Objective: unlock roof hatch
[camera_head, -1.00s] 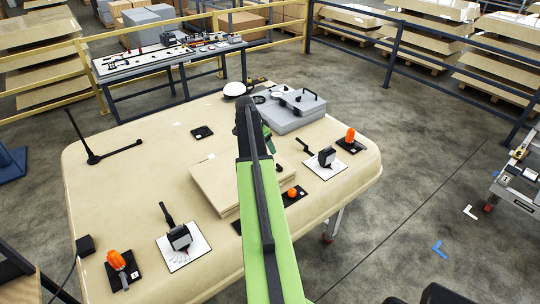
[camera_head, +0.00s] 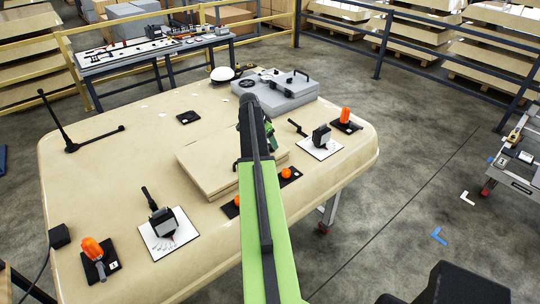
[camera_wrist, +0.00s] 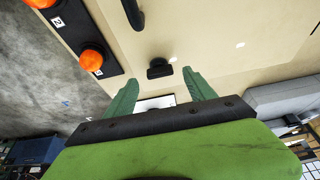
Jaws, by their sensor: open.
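The cab roof (camera_head: 100,180) is a broad tan slab. A raised tan panel (camera_head: 205,168), which looks like the roof hatch, lies near its middle, partly hidden by my arm. In the wrist view my gripper (camera_wrist: 161,76) is open and empty, with its two green fingers apart over tan surface. A small black fitting (camera_wrist: 158,69) shows between the fingertips, and a black handle (camera_wrist: 133,12) at the top edge. I cannot tell which is the hatch lock. My gripper (camera_head: 271,136) is mostly hidden behind my arm in the head view.
Orange knobs on black plates (camera_wrist: 91,60) line the panel's near side. A grey box (camera_head: 285,98) and white dome (camera_head: 222,74) stand at the back. Levers on white plates (camera_head: 168,233) and a black L-shaped rod (camera_head: 70,145) also sit on the roof.

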